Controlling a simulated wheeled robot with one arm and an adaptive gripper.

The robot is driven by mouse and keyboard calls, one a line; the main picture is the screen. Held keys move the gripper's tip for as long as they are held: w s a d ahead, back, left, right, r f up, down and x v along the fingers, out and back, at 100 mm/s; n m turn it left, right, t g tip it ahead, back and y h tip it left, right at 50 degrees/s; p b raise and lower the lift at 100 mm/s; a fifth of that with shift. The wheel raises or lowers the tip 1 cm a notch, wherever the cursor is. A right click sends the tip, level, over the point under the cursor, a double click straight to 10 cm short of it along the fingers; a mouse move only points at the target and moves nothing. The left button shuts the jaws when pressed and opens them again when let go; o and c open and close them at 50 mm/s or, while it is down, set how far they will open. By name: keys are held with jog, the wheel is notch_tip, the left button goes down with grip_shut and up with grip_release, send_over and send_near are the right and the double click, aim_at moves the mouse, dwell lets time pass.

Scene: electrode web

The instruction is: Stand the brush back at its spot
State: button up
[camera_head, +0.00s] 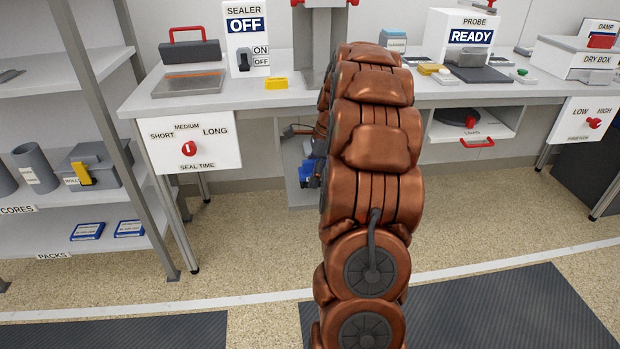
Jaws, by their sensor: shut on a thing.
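I cannot make out the brush in the head view. My own copper-coloured arm rises through the middle of the picture and covers part of the bench (225,98) and what is behind it. My gripper does not show clearly; the far end of the arm is hidden behind its nearer links. I cannot see what is between its fingers. Which spot on the bench belongs to the brush is not clear from this view.
A sealer plate (188,84), a yellow block (276,84) and an OFF sign (245,25) are left of my arm. A probe unit (462,35), a yellow sponge (432,69) and a dry box (578,57) are right. An open drawer (490,125) juts out below.

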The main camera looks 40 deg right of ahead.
aim_at(310, 166)
jog(key=shift+w+d+f, duration=0.1)
jog(key=shift+w+d, duration=0.45)
jog(key=shift+w, duration=0.25)
jog(key=shift+w+d+f, duration=0.1)
jog(key=shift+w+d, duration=0.4)
jog(key=shift+w, duration=0.25)
jog(key=shift+f+b, duration=0.5)
jog(key=shift+f, duration=1.25)
jog(key=o, duration=1.1)
jog(key=shift+f, duration=0.15)
jog(key=p+v, duration=0.2)
jog(key=v, duration=1)
jog(key=shift+a, duration=0.2)
